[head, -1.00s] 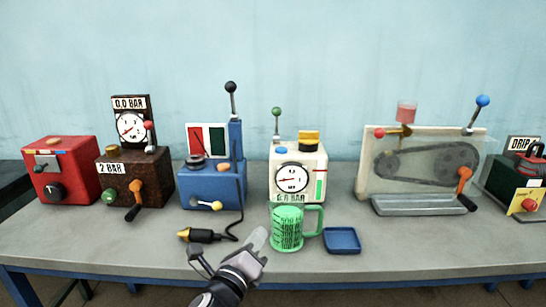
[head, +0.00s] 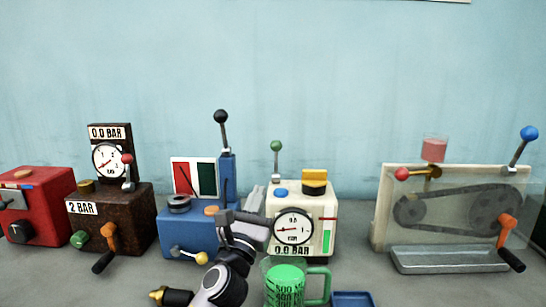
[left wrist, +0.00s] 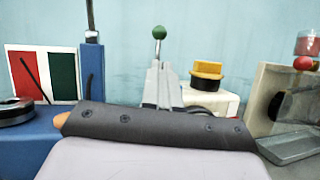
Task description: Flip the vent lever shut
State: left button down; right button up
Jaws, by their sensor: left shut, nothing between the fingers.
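A cream box with a dial gauge (head: 322,236) has an upright lever with a green knob (head: 276,147) at its back left. The green knob also shows in the left wrist view (left wrist: 159,33), just above my fingertips. My left gripper (head: 257,198) is shut and empty, in the gap between the blue machine (head: 190,228) and the cream box. In the left wrist view its fingers (left wrist: 163,88) point toward the green-knobbed lever and hide its lower part. I cannot tell if they touch it. No lever shows a readable vent label. My right gripper is out of view.
A green measuring mug (head: 284,285) and a blue tray (head: 352,299) stand in front of the cream box. The blue machine carries a tall black-knobbed lever (head: 221,118). A belt-drive panel (head: 383,215) stands right, with bare bench between.

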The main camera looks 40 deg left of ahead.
aim_at(272, 148)
pick_arm(q)
jog(key=p+x, duration=0.1)
jog(key=x, duration=1.1)
jog(key=shift+w+a+r, duration=0.1)
jog(key=shift+w+a, duration=0.05)
jog(key=shift+w, duration=0.1)
jog(key=shift+x, duration=1)
jog(key=shift+s+a+r, duration=0.15)
jog(key=shift+a+r, duration=0.05)
jog(key=shift+a, duration=0.05)
jog(key=shift+r, duration=0.1)
